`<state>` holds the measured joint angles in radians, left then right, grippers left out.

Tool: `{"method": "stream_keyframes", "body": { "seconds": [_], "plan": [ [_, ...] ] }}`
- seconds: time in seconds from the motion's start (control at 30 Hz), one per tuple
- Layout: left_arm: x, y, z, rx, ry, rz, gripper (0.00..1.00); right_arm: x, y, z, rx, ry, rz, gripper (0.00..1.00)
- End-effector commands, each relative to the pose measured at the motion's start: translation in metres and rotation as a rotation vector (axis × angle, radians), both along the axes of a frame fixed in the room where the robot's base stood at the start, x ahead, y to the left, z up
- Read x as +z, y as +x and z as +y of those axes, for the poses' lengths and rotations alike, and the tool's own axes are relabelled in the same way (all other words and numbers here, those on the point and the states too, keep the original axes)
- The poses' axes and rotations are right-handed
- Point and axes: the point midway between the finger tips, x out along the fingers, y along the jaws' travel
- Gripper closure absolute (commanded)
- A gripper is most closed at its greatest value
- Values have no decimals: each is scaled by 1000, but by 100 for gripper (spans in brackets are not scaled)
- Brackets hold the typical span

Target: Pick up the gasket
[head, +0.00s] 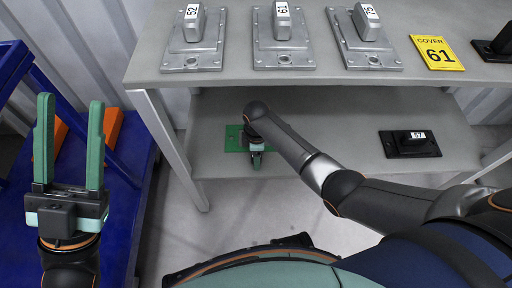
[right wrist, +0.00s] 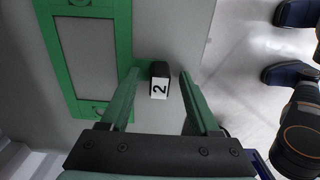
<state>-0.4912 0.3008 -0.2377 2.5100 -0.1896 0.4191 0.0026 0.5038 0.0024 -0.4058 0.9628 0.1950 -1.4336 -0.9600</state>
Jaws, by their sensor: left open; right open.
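The gasket is a flat green rectangular frame (head: 232,139) lying on the lower shelf, partly hidden by my right arm in the head view. In the right wrist view the green frame (right wrist: 124,45) lies left of the fingers. A black block with a white label "2" (right wrist: 159,80) stands beside its edge, between my fingertips; whether it is joined to the frame is unclear. My right gripper (right wrist: 160,76) is open, its fingers on either side of that block with gaps. It also shows in the head view (head: 257,158). My left gripper (head: 70,125) is open and empty at the left.
The lower shelf (head: 330,120) also bears a black part labelled 57 (head: 410,143). The upper shelf (head: 240,80) holds grey covers 52 (head: 195,40), 61 (head: 283,40) and 75 (head: 363,40), and a yellow "COVER 61" sign (head: 437,52). A blue cart (head: 120,190) with orange parts stands left.

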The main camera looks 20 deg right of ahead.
Motion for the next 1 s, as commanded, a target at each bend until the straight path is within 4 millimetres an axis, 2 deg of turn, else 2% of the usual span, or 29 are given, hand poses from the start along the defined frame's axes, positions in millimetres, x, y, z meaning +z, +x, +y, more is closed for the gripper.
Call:
{"method": "stream_keyframes", "body": {
  "seconds": [0.1,0.67,1.0],
  "plan": [
    [1,0,0,0,0,-1,50,1,0,0,0,1,0,38],
    [1,0,0,1,1,0,50,1,0,0,0,0,0,100],
    [1,0,0,1,1,-1,50,1,0,0,0,1,0,100]
  ]
}}
